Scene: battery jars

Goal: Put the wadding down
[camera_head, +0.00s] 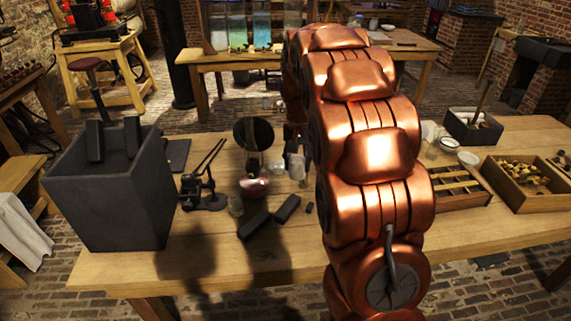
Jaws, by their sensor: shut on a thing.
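My copper arm (375,150) rises from the bottom right and bends away over the table. Its far end drops behind its own links, so I cannot make out my gripper or what is in it. I cannot pick out the wadding for certain. Small pale and glassy things (297,166) stand on the table just left of the arm, too small to tell apart. A large dark square jar (108,200) stands at the table's left end, with dark blocks (95,141) upright in its mouth.
The wooden table (255,264) has a bare front strip. Dark blocks (287,208) lie near its middle, by a red-based glass vessel (253,186) and a small black press (203,192). Right of my arm are wooden trays (523,196), white bowls (468,158) and a dark box (470,132).

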